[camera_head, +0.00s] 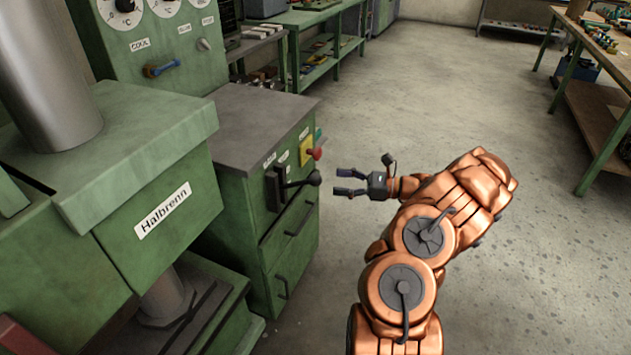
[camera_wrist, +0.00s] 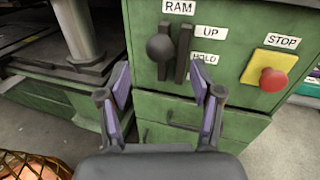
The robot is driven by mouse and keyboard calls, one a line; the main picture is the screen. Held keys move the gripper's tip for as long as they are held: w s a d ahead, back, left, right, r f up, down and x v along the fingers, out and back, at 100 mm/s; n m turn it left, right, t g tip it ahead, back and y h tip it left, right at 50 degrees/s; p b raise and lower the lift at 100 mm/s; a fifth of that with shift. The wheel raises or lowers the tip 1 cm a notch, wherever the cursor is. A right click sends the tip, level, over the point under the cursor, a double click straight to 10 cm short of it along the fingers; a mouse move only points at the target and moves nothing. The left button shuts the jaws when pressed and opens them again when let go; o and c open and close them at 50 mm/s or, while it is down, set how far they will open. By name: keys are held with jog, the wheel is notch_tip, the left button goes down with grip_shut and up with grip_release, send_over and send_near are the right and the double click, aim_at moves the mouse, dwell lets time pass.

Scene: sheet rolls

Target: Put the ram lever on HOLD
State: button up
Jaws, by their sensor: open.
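The ram lever (camera_head: 314,178) is a dark arm with a round black knob, sticking out of a dark slotted plate (camera_head: 275,188) on the green cabinet. In the wrist view its knob (camera_wrist: 160,47) stands left of the slot, under the RAM label (camera_wrist: 178,7). The UP label (camera_wrist: 210,32) is above the HOLD label (camera_wrist: 204,58), both right of the slot. The knob is roughly between their heights; I cannot tell its exact setting. My gripper (camera_head: 343,182) is open and empty, in front of the knob and apart from it. Its fingers (camera_wrist: 161,84) show below the knob.
A red STOP button (camera_wrist: 273,80) on a yellow plate (camera_wrist: 258,66) sits right of the lever. Drawers with handles (camera_wrist: 168,125) are below. The green Halbrenn press (camera_head: 150,190) stands left. The concrete floor (camera_head: 400,90) behind my arm is clear.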

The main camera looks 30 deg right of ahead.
aim_at(316, 178)
jog(key=x, duration=0.7)
jog(key=shift+w+a, duration=0.1)
jog(key=shift+a, duration=0.1)
grip_shut()
dwell(0.5)
